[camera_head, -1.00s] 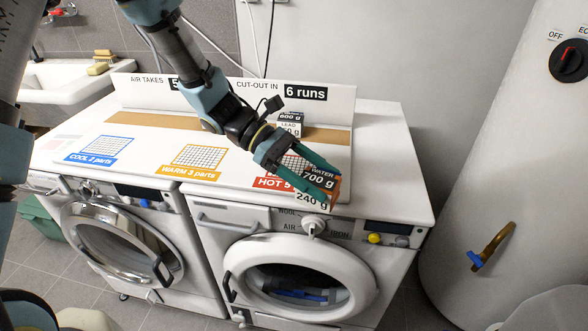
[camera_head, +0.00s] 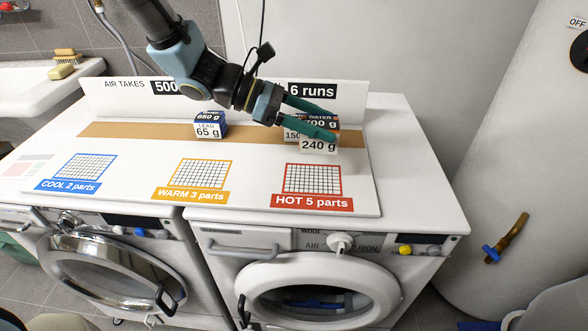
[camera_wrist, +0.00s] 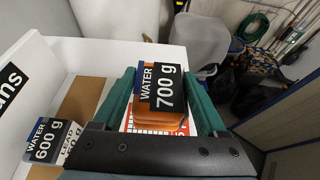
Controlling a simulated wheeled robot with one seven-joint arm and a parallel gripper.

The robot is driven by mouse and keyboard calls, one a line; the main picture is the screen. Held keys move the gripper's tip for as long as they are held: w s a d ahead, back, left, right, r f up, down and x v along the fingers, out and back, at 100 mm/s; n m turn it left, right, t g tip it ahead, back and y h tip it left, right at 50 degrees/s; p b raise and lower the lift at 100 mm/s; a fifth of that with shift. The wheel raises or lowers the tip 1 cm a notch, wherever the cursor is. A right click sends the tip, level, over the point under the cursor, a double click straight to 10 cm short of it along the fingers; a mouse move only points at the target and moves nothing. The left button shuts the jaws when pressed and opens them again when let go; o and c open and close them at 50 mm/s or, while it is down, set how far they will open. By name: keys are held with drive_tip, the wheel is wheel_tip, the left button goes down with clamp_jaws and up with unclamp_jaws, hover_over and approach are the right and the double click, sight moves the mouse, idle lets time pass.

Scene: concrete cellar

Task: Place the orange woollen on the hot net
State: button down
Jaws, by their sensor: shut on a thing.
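The hot net (camera_head: 313,179), a red-edged grid marked HOT 5 parts, lies bare on the white board at the right. The height of the block above the board is hard to tell.
Another block, labelled 600 g in the wrist view (camera_wrist: 50,138), is mostly hidden behind the gripper in the head view. A white upright panel (camera_head: 130,97) runs behind. Warm (camera_head: 200,173) and cool (camera_head: 83,167) nets are bare.

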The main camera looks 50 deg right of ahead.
sight(315, 144)
drive_tip(key=f, duration=0.1)
drive_tip(key=f+p, duration=0.1)
drive_tip(key=f, duration=0.3)
drive_tip(key=shift+w+f, duration=0.2)
drive_tip(key=shift+w, duration=0.15)
drive_tip(key=shift+f+p, duration=0.65)
drive_tip(key=shift+f, duration=1.65)
drive_tip(key=shift+f, duration=0.1)
unclamp_jaws()
drive_tip(key=shift+w, duration=0.1)
drive_tip(key=b+v, duration=0.3)
drive_tip(key=v, duration=0.9)
drive_tip(key=shift+r, duration=0.2)
drive_tip(key=shift+a, duration=0.1)
